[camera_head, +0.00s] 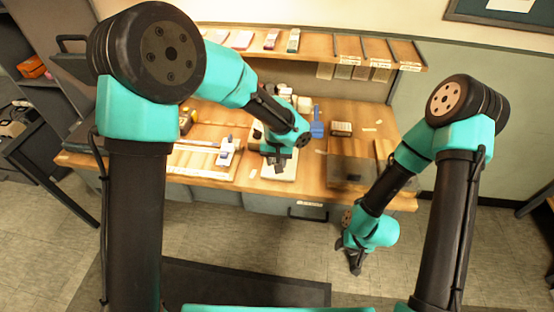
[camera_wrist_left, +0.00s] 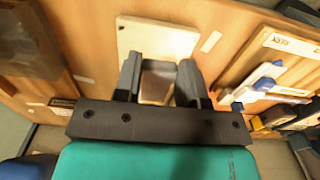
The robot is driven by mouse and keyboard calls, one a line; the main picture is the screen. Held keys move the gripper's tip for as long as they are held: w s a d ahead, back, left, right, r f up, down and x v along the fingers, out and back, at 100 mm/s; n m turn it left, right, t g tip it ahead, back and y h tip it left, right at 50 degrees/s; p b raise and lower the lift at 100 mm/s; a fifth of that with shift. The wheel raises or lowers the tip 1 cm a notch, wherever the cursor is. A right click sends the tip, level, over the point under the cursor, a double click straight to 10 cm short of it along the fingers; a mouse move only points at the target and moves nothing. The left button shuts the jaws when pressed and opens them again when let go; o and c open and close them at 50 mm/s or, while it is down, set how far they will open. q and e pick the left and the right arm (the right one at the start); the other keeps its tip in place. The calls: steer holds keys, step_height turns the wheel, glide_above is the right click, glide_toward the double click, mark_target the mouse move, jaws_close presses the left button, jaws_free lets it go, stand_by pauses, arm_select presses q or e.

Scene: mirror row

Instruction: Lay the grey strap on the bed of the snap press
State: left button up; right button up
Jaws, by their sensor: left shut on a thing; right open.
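My left gripper (camera_head: 278,170) hangs over a pale board (camera_head: 284,174) at the middle of the bench. In the left wrist view its two dark fingers (camera_wrist_left: 158,78) are shut on a small grey-brown thing (camera_wrist_left: 157,66), probably the grey strap, seen nearly end-on. The pale board (camera_wrist_left: 157,38) lies beyond the fingertips; contact cannot be told. A white device (camera_head: 258,130) stands partly hidden behind my left forearm; I cannot tell whether it is the snap press or where its bed is. My right gripper (camera_head: 355,263) is open and empty, low in front of the bench.
A white-and-blue device (camera_head: 228,150) sits on a board left of my left gripper. A blue item (camera_head: 317,128) and a dark box (camera_head: 341,129) stand to the right. A brown panel (camera_head: 350,172) lies near the front right. A shelf (camera_head: 320,44) runs along the back.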

mark_target(277, 178)
arm_select(q)
steer(key=shift+f, duration=0.15)
steer(key=shift+f, duration=2.75)
steer(key=shift+f, duration=0.55)
steer(key=o, duration=1.1)
step_height(277, 178, up, 17)
steer(key=shift+r, duration=0.2)
